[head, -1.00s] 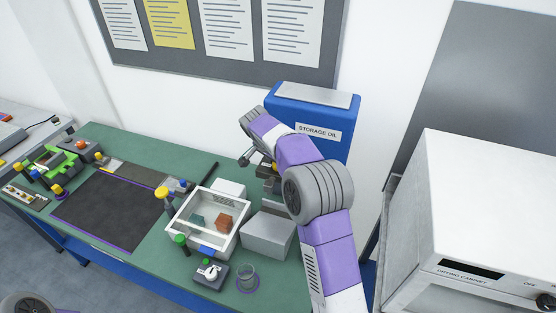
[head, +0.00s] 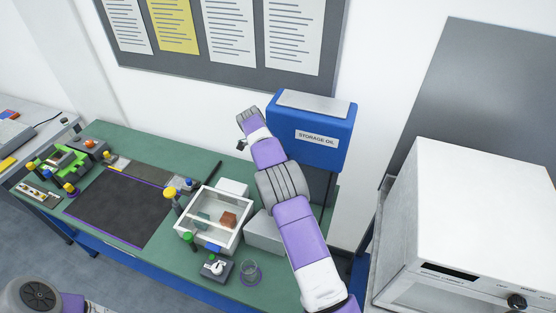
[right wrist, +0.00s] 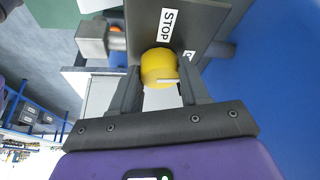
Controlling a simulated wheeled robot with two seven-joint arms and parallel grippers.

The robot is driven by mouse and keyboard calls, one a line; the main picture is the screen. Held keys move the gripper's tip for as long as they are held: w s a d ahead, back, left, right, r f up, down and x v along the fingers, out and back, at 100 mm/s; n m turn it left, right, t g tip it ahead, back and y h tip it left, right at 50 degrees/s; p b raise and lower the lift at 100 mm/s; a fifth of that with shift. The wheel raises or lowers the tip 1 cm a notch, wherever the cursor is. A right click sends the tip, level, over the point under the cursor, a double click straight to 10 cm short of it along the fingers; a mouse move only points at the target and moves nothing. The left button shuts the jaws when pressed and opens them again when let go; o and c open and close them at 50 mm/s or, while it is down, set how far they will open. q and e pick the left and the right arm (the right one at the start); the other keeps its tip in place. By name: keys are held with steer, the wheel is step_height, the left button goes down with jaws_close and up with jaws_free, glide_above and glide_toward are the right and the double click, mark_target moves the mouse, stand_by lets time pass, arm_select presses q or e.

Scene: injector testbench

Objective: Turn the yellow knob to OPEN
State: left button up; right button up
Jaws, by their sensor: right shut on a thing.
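The yellow knob (right wrist: 158,68) is on a dark grey plate (right wrist: 214,50) in the right wrist view. It has a pale line on its face. A white STOP label (right wrist: 168,25) is beside it; a second label (right wrist: 188,56) is mostly hidden. My right gripper (right wrist: 160,84) has a finger on each side of the knob and is shut on it. My left gripper is out of view.
The white drying cabinet (head: 480,210) stands at the right. A notice board (head: 235,75) hangs on the wall.

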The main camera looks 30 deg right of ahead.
steer(key=shift+m+p, duration=0.35)
steer(key=shift+m, duration=0.15)
steer(key=o, duration=1.1)
steer(key=shift+c, duration=0.2)
steer(key=shift+r, duration=0.1)
steer(key=shift+w+v, duration=0.15)
steer(key=shift+v, duration=1.4)
steer(key=shift+w+v, duration=0.1)
steer(key=shift+v, duration=1.45)
steer(key=shift+a+r, duration=0.15)
steer(key=shift+r, duration=0.25)
